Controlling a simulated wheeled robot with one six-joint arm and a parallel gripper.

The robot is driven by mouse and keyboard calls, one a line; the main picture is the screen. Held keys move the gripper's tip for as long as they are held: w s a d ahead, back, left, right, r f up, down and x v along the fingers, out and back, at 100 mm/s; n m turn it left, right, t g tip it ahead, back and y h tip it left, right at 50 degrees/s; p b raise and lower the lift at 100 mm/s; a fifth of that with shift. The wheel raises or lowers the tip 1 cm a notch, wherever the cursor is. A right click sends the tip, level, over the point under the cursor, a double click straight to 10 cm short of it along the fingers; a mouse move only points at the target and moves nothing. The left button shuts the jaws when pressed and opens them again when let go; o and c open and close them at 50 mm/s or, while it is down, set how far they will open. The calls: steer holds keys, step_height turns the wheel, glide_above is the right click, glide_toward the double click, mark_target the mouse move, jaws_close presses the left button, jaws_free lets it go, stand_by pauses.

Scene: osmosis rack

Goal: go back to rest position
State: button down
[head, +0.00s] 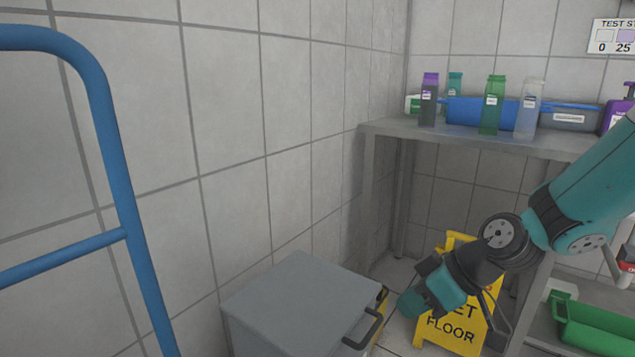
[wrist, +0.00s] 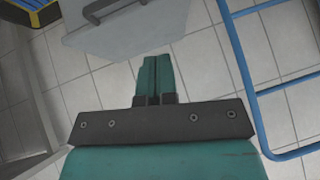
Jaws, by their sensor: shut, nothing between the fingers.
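My gripper (wrist: 154,78) shows in the wrist view with its two teal fingers pressed together and nothing between them. It points toward the tiled floor, close to the edge of a grey lidded box. In the head view my arm reaches in from the right, and the gripper end (head: 412,303) hangs low, to the right of the grey box (head: 300,300) and in front of the yellow wet floor sign (head: 455,325). The fingertips are hard to make out in the head view.
A blue tube frame (head: 115,180) stands at the left; it also shows in the wrist view (wrist: 237,60). A steel table (head: 470,133) at the back holds several bottles and a blue container (head: 470,110). A green crate (head: 600,330) sits low at right.

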steer(key=s+r+m+g+h, duration=0.15)
steer(key=s+r, duration=0.35)
steer(key=s, duration=0.5)
steer(key=s+r+m+g+h, duration=0.15)
steer(key=s+r, duration=0.35)
steer(key=s, duration=0.5)
step_height(320, 180, up, 27)
steer(key=p, duration=2.7)
steer(key=shift+s+h, duration=0.15)
steer(key=shift+h, duration=0.15)
steer(key=shift+a, duration=0.1)
